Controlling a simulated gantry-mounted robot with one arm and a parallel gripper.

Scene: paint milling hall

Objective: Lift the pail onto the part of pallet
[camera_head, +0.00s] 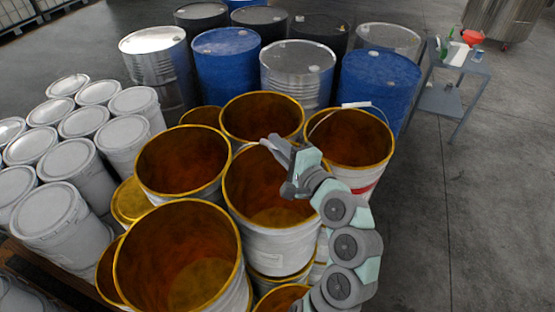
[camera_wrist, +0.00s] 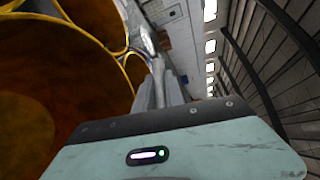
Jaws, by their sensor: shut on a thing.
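Several open pails with yellow rims, brown insides and pale outer walls stand in a stacked cluster mid-view. My gripper (camera_head: 273,146) reaches in from the right, over the middle pail (camera_head: 275,238), and is shut at its far rim. That rim lies close to the rim of the pail behind (camera_head: 262,95), so the exact grip is hard to see.
Lidded white pails (camera_head: 68,160) crowd the left. Blue (camera_head: 226,65), silver (camera_head: 297,72) and black drums stand close behind the open pails. A grey cart (camera_head: 445,98) with bottles and a red funnel (camera_head: 473,37) stands at right. The floor at right is clear.

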